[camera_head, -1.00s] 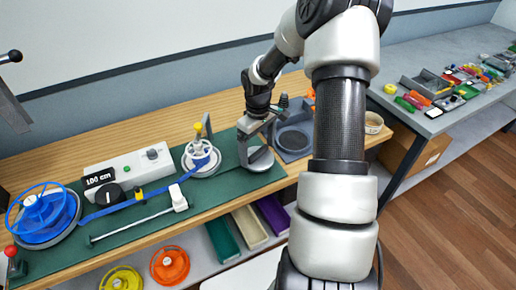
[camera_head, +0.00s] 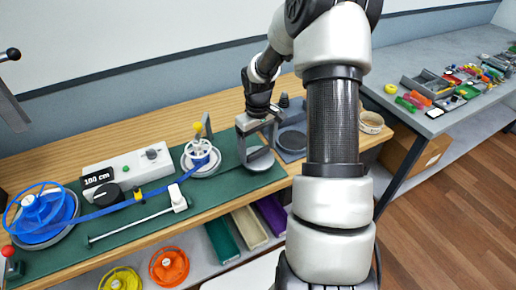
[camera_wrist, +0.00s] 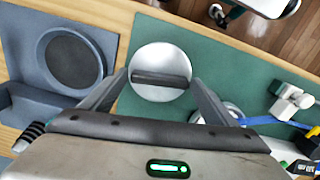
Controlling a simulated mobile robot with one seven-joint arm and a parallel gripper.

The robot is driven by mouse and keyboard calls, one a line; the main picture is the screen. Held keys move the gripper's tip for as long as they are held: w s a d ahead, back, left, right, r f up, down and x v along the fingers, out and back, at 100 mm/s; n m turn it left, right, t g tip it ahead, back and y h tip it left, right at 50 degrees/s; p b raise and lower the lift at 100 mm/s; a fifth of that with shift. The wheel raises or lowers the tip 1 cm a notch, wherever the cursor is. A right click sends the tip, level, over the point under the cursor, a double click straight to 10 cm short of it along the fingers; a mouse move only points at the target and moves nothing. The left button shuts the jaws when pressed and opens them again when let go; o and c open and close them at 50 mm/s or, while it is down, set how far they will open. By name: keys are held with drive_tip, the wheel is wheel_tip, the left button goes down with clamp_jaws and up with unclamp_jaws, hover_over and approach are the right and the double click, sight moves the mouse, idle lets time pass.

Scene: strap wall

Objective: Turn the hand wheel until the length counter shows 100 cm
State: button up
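The length counter (camera_head: 98,177) on the white box reads 100 cm. What looks like the hand wheel (camera_head: 203,166) is a grey disc with a blue hub and an upright yellow knob (camera_head: 197,127). A blue strap (camera_head: 130,206) runs from it toward the blue spool (camera_head: 45,210) at the left. My gripper (camera_head: 255,148) is to the right of this wheel, apart from it. In the wrist view the wheel (camera_wrist: 233,109) is partly hidden behind my right finger.
A grey block with a round recess (camera_wrist: 75,60) stands right of the disc in the head view. A slider with a white block (camera_head: 177,197) lies at the green mat's front. Coloured bins (camera_head: 248,227) and spools (camera_head: 169,265) sit below. A second table (camera_head: 440,75) is at right.

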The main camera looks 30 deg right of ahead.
sight(258, 151)
drive_tip(key=shift+o, duration=0.7)
drive_tip(key=shift+r, duration=0.25)
wheel_tip(258, 151, up, 17)
drive_tip(key=shift+p, duration=0.35)
